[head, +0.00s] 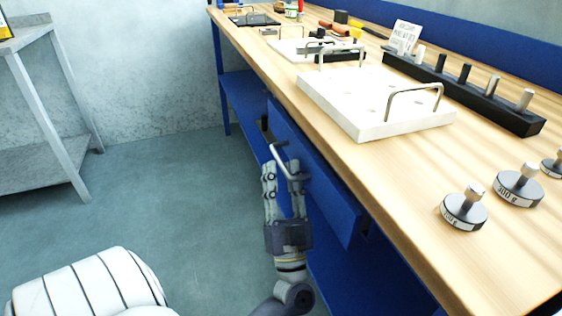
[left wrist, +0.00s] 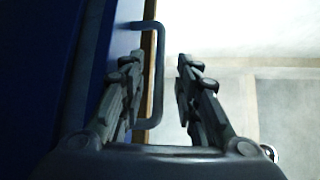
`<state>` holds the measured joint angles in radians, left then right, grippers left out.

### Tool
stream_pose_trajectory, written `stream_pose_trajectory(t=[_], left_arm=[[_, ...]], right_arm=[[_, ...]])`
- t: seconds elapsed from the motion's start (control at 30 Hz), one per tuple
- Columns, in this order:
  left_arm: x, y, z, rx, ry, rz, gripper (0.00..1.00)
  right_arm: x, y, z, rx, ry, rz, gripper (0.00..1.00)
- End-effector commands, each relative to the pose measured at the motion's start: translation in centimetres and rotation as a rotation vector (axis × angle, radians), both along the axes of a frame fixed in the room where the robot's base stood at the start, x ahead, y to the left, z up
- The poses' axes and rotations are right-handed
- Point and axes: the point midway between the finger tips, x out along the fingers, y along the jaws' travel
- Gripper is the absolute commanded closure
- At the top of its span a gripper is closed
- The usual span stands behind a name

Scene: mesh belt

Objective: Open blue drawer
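The blue drawer (head: 318,185) is under the wooden bench top, its front facing left. A grey bar handle (head: 281,157) stands out from its front. In the left wrist view the handle (left wrist: 160,75) shows as a U-shaped bar beside the dark blue front (left wrist: 95,60). My left gripper (head: 282,172) is at the handle, its fingers on either side of the bar. In the left wrist view the fingers (left wrist: 160,90) are apart, with gaps beside the bar. It is open. I cannot tell whether either finger touches it. My right gripper is not in view.
The wooden bench top (head: 400,185) carries a white board with wire handles (head: 375,108), a black rack of pegs (head: 470,90) and several round weights (head: 465,208). A grey metal table (head: 42,95) stands at the left. The floor (head: 165,190) between is clear.

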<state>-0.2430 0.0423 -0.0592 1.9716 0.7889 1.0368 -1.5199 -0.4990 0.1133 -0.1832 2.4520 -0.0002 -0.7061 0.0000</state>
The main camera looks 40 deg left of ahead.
Motion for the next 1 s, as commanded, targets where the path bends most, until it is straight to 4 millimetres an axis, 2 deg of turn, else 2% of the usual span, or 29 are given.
stream_pose_trajectory(t=[0.2, 0.53, 0.57, 0.67, 0.7, 1.0], left_arm=[[1.0, 1.3, 1.6, 0.0, -0.002, 0.0, 0.7], [1.2, 1.5, 1.8, 0.0, 0.001, -0.001, 0.7], [1.2, 1.5, 1.8, 0.0, 0.0, -0.001, 0.75], [1.2, 1.5, 1.8, 0.0, 0.0, -0.001, 0.97], [1.2, 1.5, 1.8, 0.0, 0.0, -0.001, 1.0], [1.3, 1.5, 1.8, 0.0, 0.001, -0.001, 1.0]], right_arm=[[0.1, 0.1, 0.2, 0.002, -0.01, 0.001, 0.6], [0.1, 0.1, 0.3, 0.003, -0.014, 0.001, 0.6], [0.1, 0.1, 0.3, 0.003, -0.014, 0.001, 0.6], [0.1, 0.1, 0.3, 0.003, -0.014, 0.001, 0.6], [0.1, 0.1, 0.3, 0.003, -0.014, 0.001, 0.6], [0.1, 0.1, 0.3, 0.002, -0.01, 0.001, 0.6]])
